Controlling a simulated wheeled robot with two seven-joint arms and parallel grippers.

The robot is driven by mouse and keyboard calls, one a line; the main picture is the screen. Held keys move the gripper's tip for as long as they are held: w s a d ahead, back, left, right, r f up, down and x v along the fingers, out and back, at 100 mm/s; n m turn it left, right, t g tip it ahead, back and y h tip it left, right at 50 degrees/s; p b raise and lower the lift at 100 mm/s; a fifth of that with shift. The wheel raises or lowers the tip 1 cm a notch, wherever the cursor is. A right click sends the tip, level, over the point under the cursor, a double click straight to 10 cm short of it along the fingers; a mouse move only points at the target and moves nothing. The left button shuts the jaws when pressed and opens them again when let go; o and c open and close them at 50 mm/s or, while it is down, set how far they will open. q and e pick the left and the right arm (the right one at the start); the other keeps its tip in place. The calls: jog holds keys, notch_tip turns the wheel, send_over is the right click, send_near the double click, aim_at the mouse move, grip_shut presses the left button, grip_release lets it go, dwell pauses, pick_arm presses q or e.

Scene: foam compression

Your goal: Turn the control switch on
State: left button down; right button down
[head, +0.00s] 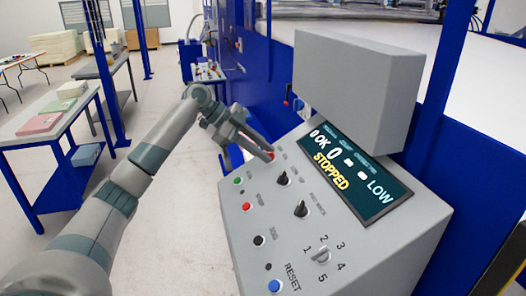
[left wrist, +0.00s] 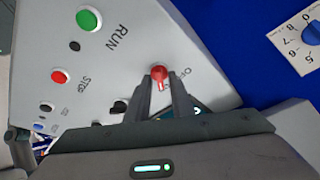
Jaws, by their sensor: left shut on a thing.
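The control switch (left wrist: 159,72) is a small red knob on the grey control panel, next to an "OFF" label in the left wrist view. In the head view, the switch (head: 270,155) shows at the panel's upper left edge. My left gripper (head: 266,153) reaches it from the left. In the left wrist view, the two fingers of my left gripper (left wrist: 160,80) are shut on the red knob, one on each side. The fingers hide part of the knob and the print around it. My right gripper is in neither view.
The panel (head: 245,258) carries a green button (head: 238,181), a red button (head: 247,207), a blue reset button (head: 274,286) and black knobs. Its display (head: 345,170) reads "STOPPED". A grey box (head: 350,85) overhangs the display. A blue-framed table (head: 50,125) stands at left.

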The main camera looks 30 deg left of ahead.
pick_arm(q)
jog(key=shift+m, duration=0.3)
jog(key=c, duration=1.9)
grip_release()
jog(key=shift+a, duration=0.1)
jog(key=shift+s+a+r, duration=0.2)
jog(key=shift+a+r, duration=0.1)
jog(key=b+v, duration=0.4)
jog(key=v, duration=1.2)
jog(key=shift+a+r, duration=0.15)
jog(key=shift+r, duration=0.1)
